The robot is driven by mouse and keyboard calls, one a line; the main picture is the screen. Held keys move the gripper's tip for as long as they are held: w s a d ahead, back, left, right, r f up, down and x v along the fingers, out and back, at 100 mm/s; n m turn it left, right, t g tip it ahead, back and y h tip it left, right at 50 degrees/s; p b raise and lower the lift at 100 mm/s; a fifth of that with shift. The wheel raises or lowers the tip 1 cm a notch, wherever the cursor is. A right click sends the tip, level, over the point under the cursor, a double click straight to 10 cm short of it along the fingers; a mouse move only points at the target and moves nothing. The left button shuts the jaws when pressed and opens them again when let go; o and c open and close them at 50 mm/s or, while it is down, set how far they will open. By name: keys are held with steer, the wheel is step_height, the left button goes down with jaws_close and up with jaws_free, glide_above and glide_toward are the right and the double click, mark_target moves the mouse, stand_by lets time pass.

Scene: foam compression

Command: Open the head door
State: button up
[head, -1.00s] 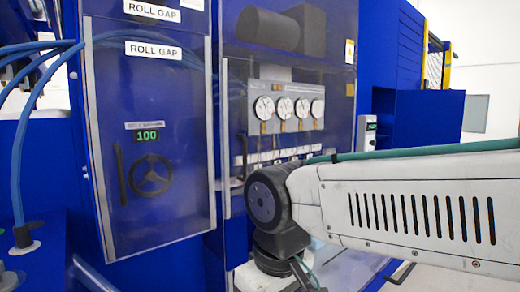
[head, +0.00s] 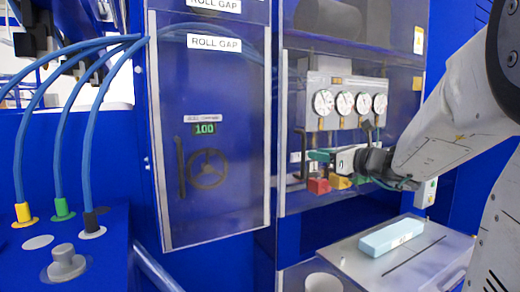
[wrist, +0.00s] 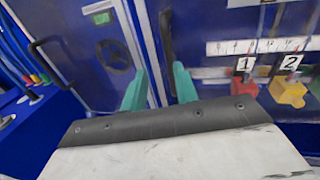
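Two clear-panelled doors are in the head view; no label shows which is the head door. The left door (head: 225,110) covers a handwheel and a green "100" display. The right door (head: 345,65) covers several gauges. Both look shut. My gripper (head: 318,156) is in front of the right door's left side. In the wrist view its teal fingers (wrist: 160,72) are apart. An upright black handle (wrist: 167,38) lines up between them, a little beyond the tips; contact cannot be told. The left door's handle (wrist: 43,55) is further left.
A light blue block (head: 405,238) lies on a grey table (head: 440,262) at lower right. A white cup-like cylinder (head: 323,283) is beside it. Blue hoses (head: 62,130) and a grey knob (head: 66,262) are at left. Red and yellow blocks (wrist: 288,92) are right of my gripper.

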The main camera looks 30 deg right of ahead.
steer(key=shift+m+h, duration=0.3)
steer(key=shift+m, duration=0.1)
steer(key=shift+d+r+x, duration=0.1)
steer(key=shift+d+x, duration=0.1)
steer(key=shift+x, duration=1.05)
steer(key=shift+d+r+x, duration=0.1)
steer(key=shift+d+x, duration=0.1)
steer(key=shift+x, duration=1.1)
steer(key=shift+d+r+x, duration=0.1)
steer(key=shift+d+x, duration=0.05)
steer(key=shift+x, duration=1.1)
steer(key=shift+w, duration=0.15)
jaws_close()
